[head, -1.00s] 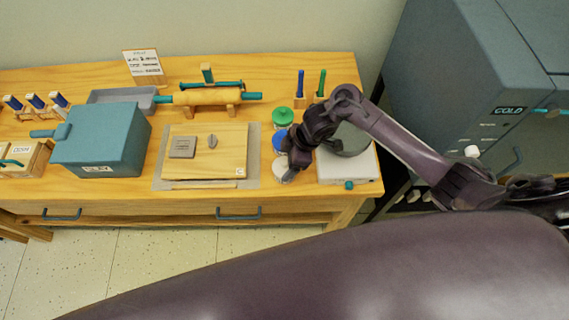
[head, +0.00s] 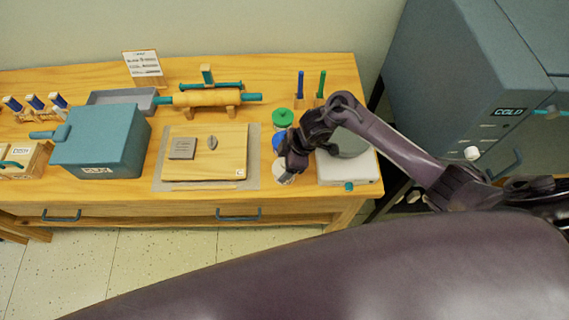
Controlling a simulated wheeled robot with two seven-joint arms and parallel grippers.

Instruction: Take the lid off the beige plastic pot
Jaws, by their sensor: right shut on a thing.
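The beige plastic pot (head: 285,179) is at the front of the row of pots on the wooden table, just right of the board. My right gripper (head: 285,169) is right over it and hides much of its top. The gripper is shut on the pot's lid, which is mostly hidden behind the fingers. I cannot tell whether the lid is still touching the pot. My left gripper is not in view.
A blue-lidded pot (head: 278,140) and a green-lidded pot (head: 283,117) stand just behind. A pale device with a round grey top (head: 350,172) is close on the right. A board (head: 231,160) lies left. A blue-grey box (head: 100,145) stands farther left.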

